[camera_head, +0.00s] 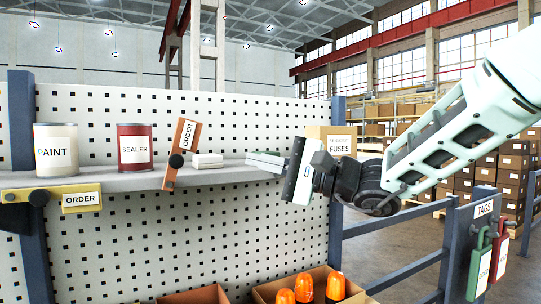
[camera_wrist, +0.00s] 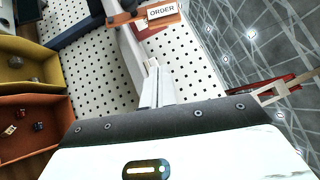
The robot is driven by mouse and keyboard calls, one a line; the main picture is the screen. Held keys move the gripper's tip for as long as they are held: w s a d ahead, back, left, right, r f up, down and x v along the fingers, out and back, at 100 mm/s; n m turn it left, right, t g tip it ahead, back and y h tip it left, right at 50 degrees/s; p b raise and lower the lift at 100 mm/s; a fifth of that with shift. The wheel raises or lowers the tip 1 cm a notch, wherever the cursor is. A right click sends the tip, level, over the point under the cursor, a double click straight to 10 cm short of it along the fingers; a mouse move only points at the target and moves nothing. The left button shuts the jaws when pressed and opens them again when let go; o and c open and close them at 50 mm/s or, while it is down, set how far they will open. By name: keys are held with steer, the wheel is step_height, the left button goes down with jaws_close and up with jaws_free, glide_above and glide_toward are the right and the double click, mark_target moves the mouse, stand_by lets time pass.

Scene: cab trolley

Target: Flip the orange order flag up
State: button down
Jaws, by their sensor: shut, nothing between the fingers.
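The orange order flag (camera_head: 184,143) is mounted at the front edge of the shelf, on a dark round pivot knob. It stands steeply, its top leaning a little right, with the ORDER label on its upper part. In the wrist view the flag (camera_wrist: 167,20) shows at the top, beyond the fingertips. My gripper (camera_head: 262,161) is to the right of the flag at about shelf height, with a clear gap between them. Its fingers point left toward the flag. In the wrist view my gripper (camera_wrist: 153,68) has its fingers together with nothing between them.
A yellow order flag (camera_head: 81,198) lies level at the left. A fuses box (camera_head: 335,140) is behind my gripper. Orange lamps (camera_head: 305,287) sit in a bin below.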

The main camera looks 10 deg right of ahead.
mark_target(194, 141)
steer(key=w+a+r+p, duration=0.1)
steer(key=a+p, duration=0.3)
steer(key=a, duration=0.4)
steer(key=shift+w+r, duration=0.2)
steer(key=shift+r, duration=0.2)
steer(key=shift+a, duration=0.1)
steer(key=shift+a, duration=0.1)
steer(key=shift+s+a+r+n+g+h+b, duration=0.15)
steer(key=shift+a+r+n+g+h+b, duration=0.35)
steer(key=shift+b, duration=0.75)
steer(key=shift+s+a+r+n+g+h+b, duration=0.1)
steer(key=shift+a+r+n+g+h+b, duration=0.2)
steer(key=shift+r+n+b, duration=0.65)
steer(key=shift+f+m, duration=0.25)
steer(key=shift+f, duration=0.15)
